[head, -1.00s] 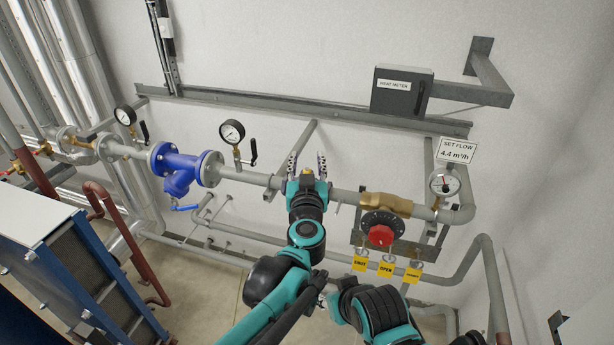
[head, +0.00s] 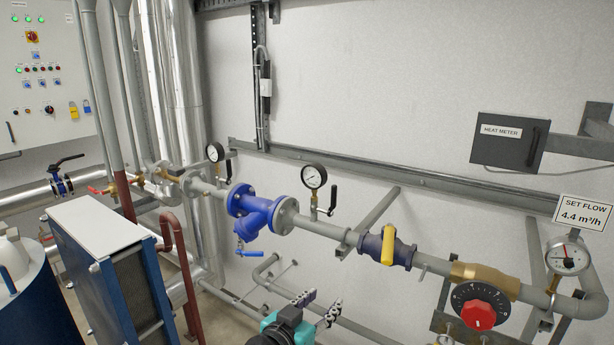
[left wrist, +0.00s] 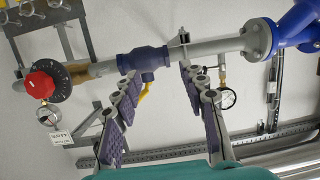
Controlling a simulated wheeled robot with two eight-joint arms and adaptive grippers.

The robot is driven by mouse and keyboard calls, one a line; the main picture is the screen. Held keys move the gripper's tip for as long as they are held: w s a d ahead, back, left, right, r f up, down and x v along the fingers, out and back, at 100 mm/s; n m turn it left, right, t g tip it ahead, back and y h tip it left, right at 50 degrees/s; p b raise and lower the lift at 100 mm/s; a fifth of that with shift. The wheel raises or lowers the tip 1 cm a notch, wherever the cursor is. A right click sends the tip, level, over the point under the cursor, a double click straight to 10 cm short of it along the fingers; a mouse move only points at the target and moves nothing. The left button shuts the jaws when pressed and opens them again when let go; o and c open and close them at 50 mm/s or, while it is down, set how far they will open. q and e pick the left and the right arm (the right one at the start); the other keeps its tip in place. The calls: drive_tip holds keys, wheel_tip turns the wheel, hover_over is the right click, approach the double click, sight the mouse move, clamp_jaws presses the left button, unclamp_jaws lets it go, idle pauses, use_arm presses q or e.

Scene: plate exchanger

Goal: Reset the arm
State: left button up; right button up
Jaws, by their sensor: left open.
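My left gripper (head: 319,304) is at the bottom centre of the head view, below the pipe, with its fingers pointing up. Its two purple-padded fingers (left wrist: 163,98) are spread apart in the left wrist view, with nothing held between them. The blue valve with the yellow handle (head: 388,246) is on the pipe, up and to the right of the gripper. This valve also shows beyond the fingers in the left wrist view (left wrist: 143,60). My right gripper is not in view.
The red knob (head: 478,315), a round gauge (head: 568,257) and a "SET FLOW 4.4 m³/h" sign (head: 583,213) are at the right. A blue strainer (head: 255,213) and a gauge (head: 314,177) are on the pipe. A lower grey pipe (head: 370,330) runs close to my left gripper.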

use_arm(q)
drive_tip(key=s+a+f+n+g+y+b, duration=0.2)
drive_tip(key=s+a+f+b, duration=0.1)
drive_tip(key=s+a+f, duration=0.2)
drive_tip(key=s+a+f+n+g+y+b, duration=0.2)
drive_tip(key=s+a+f, duration=0.3)
drive_tip(key=a+f, duration=0.4)
drive_tip(key=s+a+f+n+g+y+b, duration=0.1)
drive_tip(key=s+a+f+y+b, duration=0.2)
drive_tip(key=a+f, duration=0.4)
wheel_tip(320, 180, down, 8)
drive_tip(key=s+b, duration=0.1)
drive_tip(key=s, duration=0.1)
drive_tip(key=shift+s+r+n+g+y+b, duration=0.2)
drive_tip(key=shift+s+n+g+y+b, duration=0.1)
drive_tip(key=shift+n+g+y+b, duration=0.1)
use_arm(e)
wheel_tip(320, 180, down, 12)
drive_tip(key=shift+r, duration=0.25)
use_arm(q)
drive_tip(key=shift+w, duration=0.1)
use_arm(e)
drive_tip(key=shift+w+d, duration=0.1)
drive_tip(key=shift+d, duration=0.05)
